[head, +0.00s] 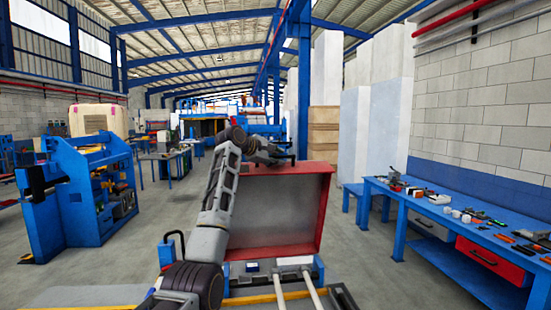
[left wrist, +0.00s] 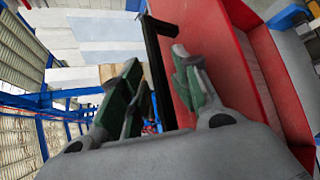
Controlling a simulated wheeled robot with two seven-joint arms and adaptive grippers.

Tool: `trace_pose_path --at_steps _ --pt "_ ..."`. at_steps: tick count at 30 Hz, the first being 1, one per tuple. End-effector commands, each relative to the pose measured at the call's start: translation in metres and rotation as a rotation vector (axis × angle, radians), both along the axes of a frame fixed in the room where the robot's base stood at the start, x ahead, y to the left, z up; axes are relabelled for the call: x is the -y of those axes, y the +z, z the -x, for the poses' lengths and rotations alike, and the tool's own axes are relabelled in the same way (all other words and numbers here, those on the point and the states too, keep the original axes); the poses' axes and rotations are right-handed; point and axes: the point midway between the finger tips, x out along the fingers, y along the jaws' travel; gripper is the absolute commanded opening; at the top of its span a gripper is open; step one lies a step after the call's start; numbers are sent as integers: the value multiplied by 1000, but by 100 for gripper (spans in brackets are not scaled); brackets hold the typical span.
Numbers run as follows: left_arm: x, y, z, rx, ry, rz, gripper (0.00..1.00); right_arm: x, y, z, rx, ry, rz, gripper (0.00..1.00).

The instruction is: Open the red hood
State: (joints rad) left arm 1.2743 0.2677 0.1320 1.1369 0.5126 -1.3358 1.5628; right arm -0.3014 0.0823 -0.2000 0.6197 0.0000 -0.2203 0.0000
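The red hood (head: 324,205) stands raised in the middle of the head view, with its grey inner face toward me. My left arm reaches up along its left side, and my left gripper (head: 275,155) is at its top edge. In the left wrist view the hood's red outer face (left wrist: 207,45) fills the right. A black handle bar (left wrist: 157,75) shows between the two green-padded fingers of the left gripper (left wrist: 158,82). The fingers stand apart, with gaps visible beside the bar; whether either touches it is unclear. My right gripper is not in view.
A blue workbench (head: 415,212) with small tools and parts runs along the right wall. A blue machine (head: 80,200) stands at the left. Light rods (head: 280,290) lie below the hood at the front. The floor between hood and bench is clear.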

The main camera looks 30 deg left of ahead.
Motion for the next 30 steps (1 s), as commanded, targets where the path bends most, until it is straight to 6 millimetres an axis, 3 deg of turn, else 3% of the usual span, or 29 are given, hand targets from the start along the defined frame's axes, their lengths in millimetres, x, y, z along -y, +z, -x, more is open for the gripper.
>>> trace_pose_path --at_steps 14,30 --pt "-4 5 12 1 1 1 33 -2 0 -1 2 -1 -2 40" --pt "-18 26 63 2 1 0 33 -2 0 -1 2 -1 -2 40"
